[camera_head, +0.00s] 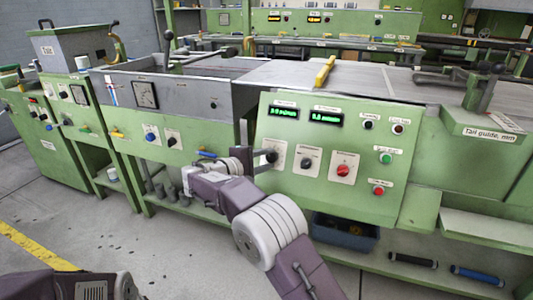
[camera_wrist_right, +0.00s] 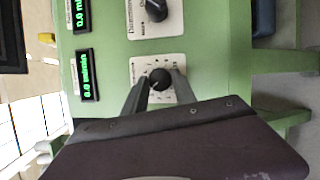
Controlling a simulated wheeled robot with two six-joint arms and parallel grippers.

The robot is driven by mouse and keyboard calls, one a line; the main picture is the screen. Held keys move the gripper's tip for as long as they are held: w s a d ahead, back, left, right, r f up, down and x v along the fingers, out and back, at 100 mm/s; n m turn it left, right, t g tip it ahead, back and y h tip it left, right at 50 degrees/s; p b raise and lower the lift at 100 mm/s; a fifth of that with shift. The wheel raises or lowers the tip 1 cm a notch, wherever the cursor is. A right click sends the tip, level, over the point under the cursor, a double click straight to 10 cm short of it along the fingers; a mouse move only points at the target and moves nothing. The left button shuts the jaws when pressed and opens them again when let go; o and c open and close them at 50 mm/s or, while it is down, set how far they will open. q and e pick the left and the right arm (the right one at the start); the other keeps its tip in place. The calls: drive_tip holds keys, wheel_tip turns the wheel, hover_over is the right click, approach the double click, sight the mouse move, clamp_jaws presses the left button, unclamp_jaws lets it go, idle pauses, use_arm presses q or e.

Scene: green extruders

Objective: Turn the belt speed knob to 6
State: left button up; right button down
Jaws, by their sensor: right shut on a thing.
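The green control panel (camera_head: 340,130) carries a row of three knobs on pale plates. My right gripper (camera_head: 262,157) is at the leftmost black knob (camera_head: 271,156), with its fingers shut on it. In the right wrist view this knob (camera_wrist_right: 160,78) sits between the two finger ends (camera_wrist_right: 160,87), on a white scale plate (camera_wrist_right: 137,70). Its label and the number it points to are too small to read, so I cannot tell whether it is the belt speed knob. A second black knob (camera_head: 306,162) is beside it. My left gripper is out of view.
Two lit green displays (camera_head: 325,117) sit above the knobs. A red knob (camera_head: 343,171), a green button (camera_head: 386,158) and a red button (camera_head: 378,191) are to the right. A blue bin (camera_head: 345,233) stands underneath. A tail guide box (camera_head: 485,125) projects at the right.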

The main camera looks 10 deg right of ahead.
drive_tip(key=m+p, duration=0.1)
drive_tip(key=m+g+p, duration=0.1)
drive_tip(key=m, duration=0.1)
drive_tip(key=m+y, duration=0.1)
drive_tip(key=shift+r+m+p, duration=0.3)
drive_tip(key=shift+p, duration=0.1)
drive_tip(key=m+g+y+p, duration=0.1)
drive_tip(key=m, duration=0.2)
drive_tip(key=shift+d, duration=0.1)
drive_tip(key=shift+m+y, duration=0.7)
drive_tip(key=shift+m, duration=0.5)
drive_tip(key=shift+d+m+y+b, duration=0.15)
drive_tip(key=shift+m+y+b, duration=0.35)
drive_tip(key=shift+m, duration=0.7)
drive_tip(key=c, duration=1)
unclamp_jaws()
drive_tip(key=shift+r, duration=0.1)
